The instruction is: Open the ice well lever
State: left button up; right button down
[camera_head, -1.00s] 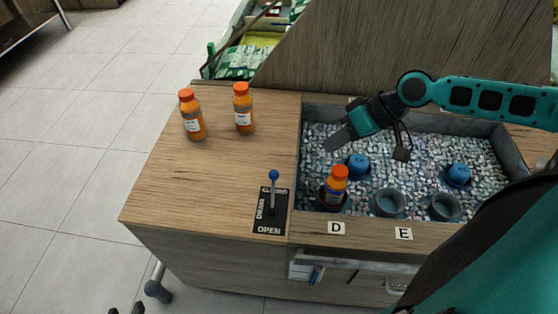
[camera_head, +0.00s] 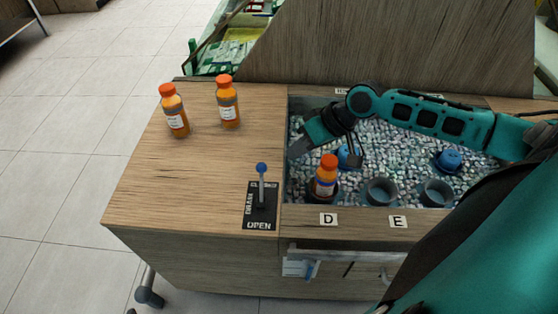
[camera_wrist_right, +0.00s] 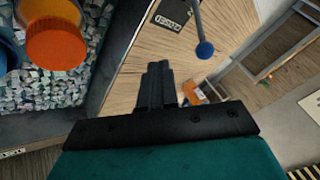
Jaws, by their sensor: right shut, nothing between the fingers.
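The ice well lever (camera_head: 262,180) is a thin grey stick with a blue ball on top, standing up from a black plate (camera_head: 260,218) marked DRAIN, with OPEN at the near end. In the right wrist view the lever's blue ball (camera_wrist_right: 204,50) is above and right of my fingers. My right gripper (camera_head: 295,150) is over the left part of the ice well, above and to the right of the lever and apart from it. Its fingers also show in the right wrist view (camera_wrist_right: 157,82), closed together and empty. My left gripper is not clearly visible.
An orange-capped bottle (camera_head: 325,180) stands in a holder in the ice well (camera_head: 400,225), close to my right gripper. Two more bottles (camera_head: 228,102) (camera_head: 174,112) stand on the wooden top, which is clear around the lever.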

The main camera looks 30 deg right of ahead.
aim_at(261, 184)
jog(key=shift+w+a+f, duration=0.1)
jog(key=shift+a+f, duration=0.05)
jog(key=shift+a, duration=0.6)
jog(key=shift+w+a+f, duration=0.1)
jog(key=shift+w+a, duration=0.05)
jog(key=shift+a, duration=0.65)
jog(key=shift+w+a+f, duration=0.1)
jog(key=shift+a+f, duration=0.05)
jog(key=shift+a, duration=0.6)
